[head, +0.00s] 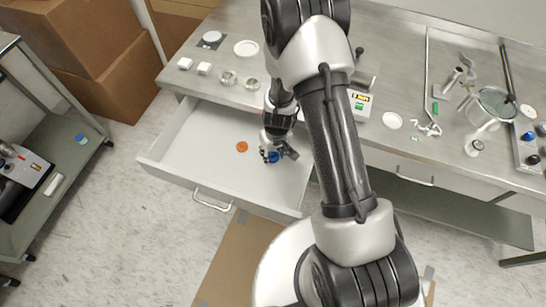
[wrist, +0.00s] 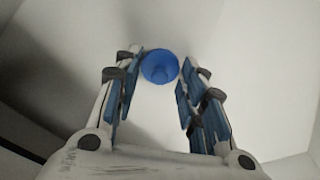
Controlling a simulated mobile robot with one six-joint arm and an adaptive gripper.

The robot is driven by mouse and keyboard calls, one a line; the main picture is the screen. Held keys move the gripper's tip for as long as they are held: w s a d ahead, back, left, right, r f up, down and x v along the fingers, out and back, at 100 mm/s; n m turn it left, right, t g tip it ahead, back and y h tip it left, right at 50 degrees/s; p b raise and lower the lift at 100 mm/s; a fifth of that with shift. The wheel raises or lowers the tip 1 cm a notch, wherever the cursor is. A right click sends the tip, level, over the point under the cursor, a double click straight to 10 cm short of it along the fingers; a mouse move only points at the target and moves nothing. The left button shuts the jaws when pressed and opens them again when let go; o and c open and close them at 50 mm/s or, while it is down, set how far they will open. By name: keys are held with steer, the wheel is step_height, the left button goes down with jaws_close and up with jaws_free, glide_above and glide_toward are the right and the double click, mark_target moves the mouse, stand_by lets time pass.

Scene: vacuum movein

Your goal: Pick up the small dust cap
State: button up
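A small round blue cap (wrist: 160,66) lies in the open white drawer. In the wrist view it is between the tips of my gripper (wrist: 161,70), close to both blue-padded fingers. The fingers stand apart, and I cannot tell whether they touch the cap. In the head view my gripper (head: 272,154) reaches down into the drawer, and the blue cap (head: 273,157) shows partly hidden under it. An orange disc (head: 242,146) lies in the drawer to the left of my gripper. I cannot tell from looks alone which is the named dust cap.
The drawer (head: 190,150) is pulled out below a steel bench (head: 225,92), with its walls around my gripper. White blocks, metal rings and dishes stand on the bench above. A grey cart (head: 75,150) stands at the left. The drawer floor left of the orange disc is clear.

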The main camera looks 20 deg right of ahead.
steer(key=shift+c, duration=0.3)
steer(key=c, duration=0.8)
steer(key=shift+r, duration=0.15)
